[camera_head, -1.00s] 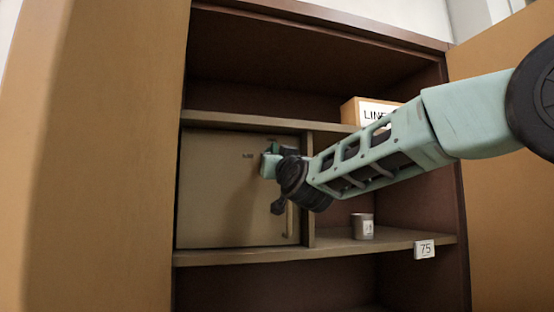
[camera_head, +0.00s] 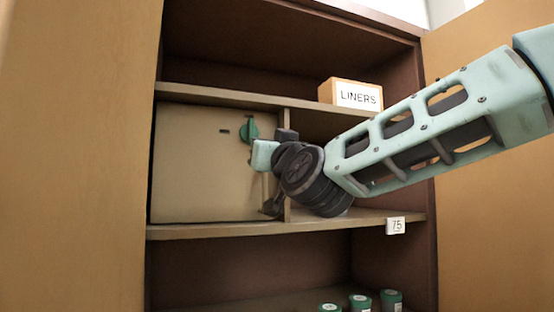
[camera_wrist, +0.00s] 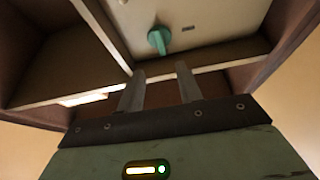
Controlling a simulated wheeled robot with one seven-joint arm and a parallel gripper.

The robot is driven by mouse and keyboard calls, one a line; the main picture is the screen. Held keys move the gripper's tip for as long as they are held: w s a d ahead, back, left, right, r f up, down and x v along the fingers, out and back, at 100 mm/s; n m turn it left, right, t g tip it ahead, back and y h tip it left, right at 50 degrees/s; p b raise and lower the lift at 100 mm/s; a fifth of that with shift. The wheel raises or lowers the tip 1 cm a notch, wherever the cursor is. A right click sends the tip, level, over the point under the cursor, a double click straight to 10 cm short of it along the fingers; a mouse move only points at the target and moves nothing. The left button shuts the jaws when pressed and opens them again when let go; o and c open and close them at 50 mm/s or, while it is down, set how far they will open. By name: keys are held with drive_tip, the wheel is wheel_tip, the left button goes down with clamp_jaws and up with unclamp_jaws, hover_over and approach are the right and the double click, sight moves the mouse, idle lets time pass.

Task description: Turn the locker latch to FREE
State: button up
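The locker latch (camera_head: 249,130) is a green knob on the closed beige locker door (camera_head: 195,175), near its upper right. It also shows in the wrist view as a green knob (camera_wrist: 159,40), ahead of the fingertips. A small dark mark (camera_head: 224,131) sits left of the knob; I cannot read it. My gripper (camera_wrist: 160,72) has its two grey fingers apart with nothing between them in the wrist view. In the head view it is just below and right of the knob, its fingers hidden. It appears apart from the knob.
The locker sits inside an open cabinet with shelves. A box marked LINERS (camera_head: 352,94) stands on the upper shelf to the right. A label marked 75 (camera_head: 395,226) is on the lower shelf edge. Several green-lidded jars (camera_head: 360,303) stand below. Wooden doors flank the cabinet.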

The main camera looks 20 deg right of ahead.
drive_tip(key=v, duration=0.5)
idle(0.6)
drive_tip(key=s+a+f+n+g+y+p, duration=0.3)
drive_tip(key=a+f+g, duration=0.35)
drive_tip(key=f, duration=0.35)
drive_tip(key=s+a+f+n+g+y+p, duration=0.3)
drive_tip(key=a+f+g, duration=0.35)
drive_tip(key=f, duration=0.35)
drive_tip(key=s+d+f+n+g+h+p, duration=0.1)
drive_tip(key=s+d+f+g+h+p, duration=0.1)
drive_tip(key=s+f, duration=0.4)
drive_tip(key=s+d+f+g+h+p, duration=0.2)
drive_tip(key=s+d+f+g, duration=0.3)
drive_tip(key=s, duration=0.9)
wheel_tip(320, 180, down, 2)
drive_tip(key=shift+f+n+g+h, duration=0.15)
drive_tip(key=shift+n+g+h, duration=0.25)
drive_tip(key=shift+g+h, duration=0.55)
